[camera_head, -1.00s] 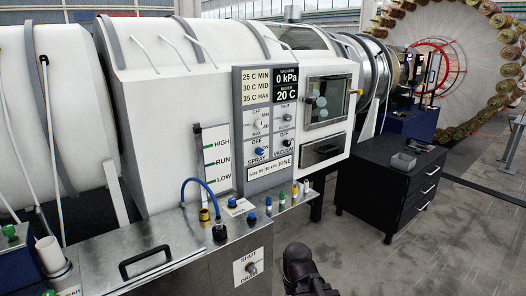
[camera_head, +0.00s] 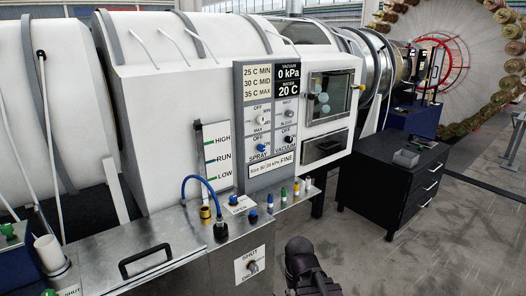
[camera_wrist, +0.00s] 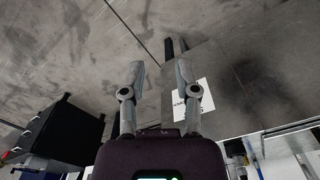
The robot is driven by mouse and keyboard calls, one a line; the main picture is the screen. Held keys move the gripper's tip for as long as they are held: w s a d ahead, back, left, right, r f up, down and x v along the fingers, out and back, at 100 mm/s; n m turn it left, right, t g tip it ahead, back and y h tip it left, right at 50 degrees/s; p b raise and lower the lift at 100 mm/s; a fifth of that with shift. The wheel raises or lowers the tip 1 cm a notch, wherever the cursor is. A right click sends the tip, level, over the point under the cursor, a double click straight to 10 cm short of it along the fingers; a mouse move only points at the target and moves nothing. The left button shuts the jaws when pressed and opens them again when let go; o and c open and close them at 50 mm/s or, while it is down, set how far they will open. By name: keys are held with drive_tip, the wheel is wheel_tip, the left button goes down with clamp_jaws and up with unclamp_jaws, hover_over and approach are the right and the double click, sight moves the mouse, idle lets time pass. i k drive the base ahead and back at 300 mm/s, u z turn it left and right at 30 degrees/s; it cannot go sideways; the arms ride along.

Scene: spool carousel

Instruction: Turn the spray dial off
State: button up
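The spray dial (camera_head: 261,147) is a small blue knob on the grey control panel (camera_head: 241,120), with OFF printed above it and SPRAY below. Its pointer is too small to read. The dark vacuum dial (camera_head: 289,139) sits to its right. My gripper (camera_wrist: 159,72) shows in the wrist view with its two grey fingers apart and nothing between them. In the head view, part of my dark arm (camera_head: 302,262) is at the bottom, below and right of the panel and well away from the dial. The spray dial is not seen in the wrist view.
A metal bench (camera_head: 100,266) with a black handle, a curved blue hose (camera_head: 186,190) and several coloured valves runs below the panel. A drain knob (camera_head: 252,267) is on its front. A black drawer cabinet (camera_head: 385,185) stands right. Grey floor between is clear.

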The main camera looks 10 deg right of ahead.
sight(261, 147)
drive_tip(key=u, duration=0.05)
drive_tip(key=k, duration=0.65)
drive_tip(key=z, duration=0.7)
drive_tip(key=i, duration=1.9)
drive_tip(key=u, duration=0.5)
